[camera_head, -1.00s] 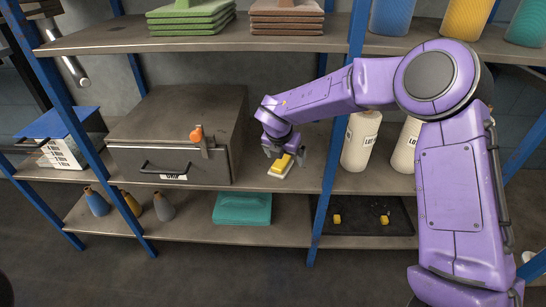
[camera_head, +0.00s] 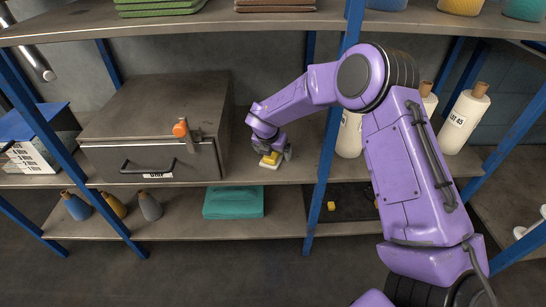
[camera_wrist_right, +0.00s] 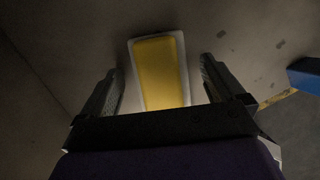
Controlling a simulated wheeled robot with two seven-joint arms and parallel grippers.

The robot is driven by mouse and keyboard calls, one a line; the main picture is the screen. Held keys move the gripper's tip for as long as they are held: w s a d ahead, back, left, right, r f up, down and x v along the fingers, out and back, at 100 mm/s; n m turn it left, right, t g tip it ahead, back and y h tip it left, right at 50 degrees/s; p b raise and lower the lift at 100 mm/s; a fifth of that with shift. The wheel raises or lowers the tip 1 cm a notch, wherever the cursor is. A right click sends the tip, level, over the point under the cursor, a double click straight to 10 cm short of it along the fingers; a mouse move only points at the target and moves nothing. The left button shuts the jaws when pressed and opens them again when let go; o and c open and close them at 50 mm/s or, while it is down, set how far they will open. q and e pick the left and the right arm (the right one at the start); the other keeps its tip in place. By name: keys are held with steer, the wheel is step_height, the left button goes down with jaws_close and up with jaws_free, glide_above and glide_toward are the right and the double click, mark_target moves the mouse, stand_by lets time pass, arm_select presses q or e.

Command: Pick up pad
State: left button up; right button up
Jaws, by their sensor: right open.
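The pad (camera_head: 270,160) is a small yellow block with a white base, lying on the middle shelf to the right of the grey metal box. My right gripper (camera_head: 271,156) is directly over it, pointing down. In the right wrist view the pad (camera_wrist_right: 160,75) lies lengthwise between the two dark fingers of the gripper (camera_wrist_right: 163,90). The fingers are open, with a gap on each side of the pad. Its near end is hidden behind the gripper body. My left gripper is not in view.
The grey metal box (camera_head: 150,110) with an orange-knobbed latch stands left of the gripper. A blue post (camera_head: 325,150) and white bottles (camera_head: 349,134) stand to the right. A teal folded stack (camera_head: 233,202) and several small bottles sit on the lower shelf. An upper shelf (camera_head: 200,30) hangs above.

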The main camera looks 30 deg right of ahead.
steer(key=shift+r, duration=0.1)
stand_by(0.3)
steer(key=c, duration=1.3)
steer(key=shift+o, duration=0.2)
steer(key=shift+r, duration=0.15)
step_height(320, 180, up, 3)
steer(key=shift+f+p, duration=0.2)
steer(key=shift+p, duration=0.2)
steer(key=s+a+r+p, duration=0.1)
steer(key=s+a+r, duration=0.8)
steer(key=a+r, duration=0.1)
steer(key=shift+s, duration=0.4)
